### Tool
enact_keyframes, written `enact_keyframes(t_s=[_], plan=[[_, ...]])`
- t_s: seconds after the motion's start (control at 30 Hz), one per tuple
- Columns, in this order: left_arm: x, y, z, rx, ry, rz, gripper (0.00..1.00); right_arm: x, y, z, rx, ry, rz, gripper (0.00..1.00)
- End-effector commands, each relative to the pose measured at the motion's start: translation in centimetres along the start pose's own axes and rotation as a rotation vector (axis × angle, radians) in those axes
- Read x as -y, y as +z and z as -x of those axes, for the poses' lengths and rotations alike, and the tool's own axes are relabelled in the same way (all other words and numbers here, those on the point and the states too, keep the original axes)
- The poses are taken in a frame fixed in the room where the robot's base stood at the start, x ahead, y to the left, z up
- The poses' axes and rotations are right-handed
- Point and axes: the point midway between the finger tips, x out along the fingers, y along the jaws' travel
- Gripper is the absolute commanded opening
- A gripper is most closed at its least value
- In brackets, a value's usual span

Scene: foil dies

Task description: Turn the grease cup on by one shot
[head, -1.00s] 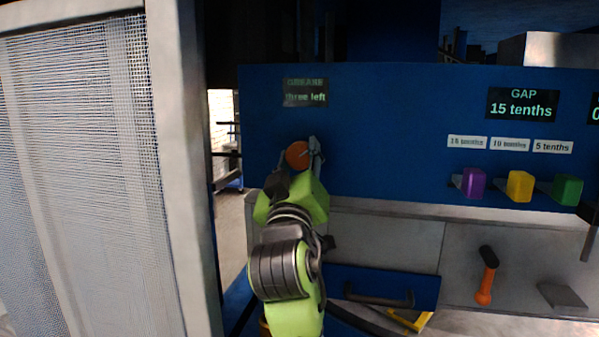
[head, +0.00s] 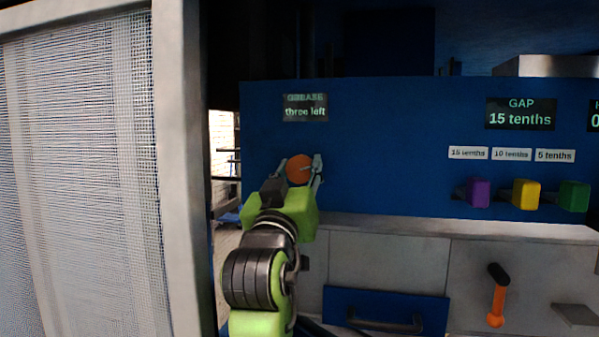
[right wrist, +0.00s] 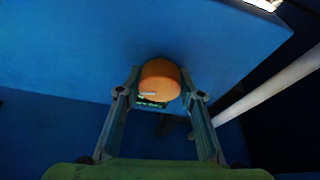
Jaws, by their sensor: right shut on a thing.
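The grease cup is a round orange knob (head: 299,169) on the blue panel, under a dark display (head: 305,107) that reads "three left". In the right wrist view the cup (right wrist: 160,82) sits between the two fingertips, with a pale mark on its lower part. My right gripper (head: 298,172) is shut on the cup, one finger on each side; its fingers also show in the right wrist view (right wrist: 161,97). My left gripper is not in view.
A mesh guard (head: 90,170) with a grey frame stands close on the left. To the right are a GAP display (head: 520,114) and purple (head: 480,192), yellow (head: 526,194) and green (head: 573,195) blocks. An orange-handled tool (head: 497,297) and a blue drawer (head: 385,312) are below.

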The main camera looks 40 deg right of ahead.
Motion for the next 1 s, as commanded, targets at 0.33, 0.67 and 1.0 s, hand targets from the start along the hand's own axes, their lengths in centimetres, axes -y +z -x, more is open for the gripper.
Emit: enact_keyframes(t_s=[0.33, 0.67, 1.0], plan=[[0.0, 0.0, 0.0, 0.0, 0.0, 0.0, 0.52, 0.0, -0.1, 0.0, -0.002, 0.0, 0.0, 0.52], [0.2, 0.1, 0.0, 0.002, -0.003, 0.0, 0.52, 0.1, 0.0, 1.7, -0.001, -0.004, -0.001, 0.52], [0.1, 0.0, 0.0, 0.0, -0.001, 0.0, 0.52, 0.1, 0.0, 6.8, -0.002, -0.003, -0.001, 0.52]])
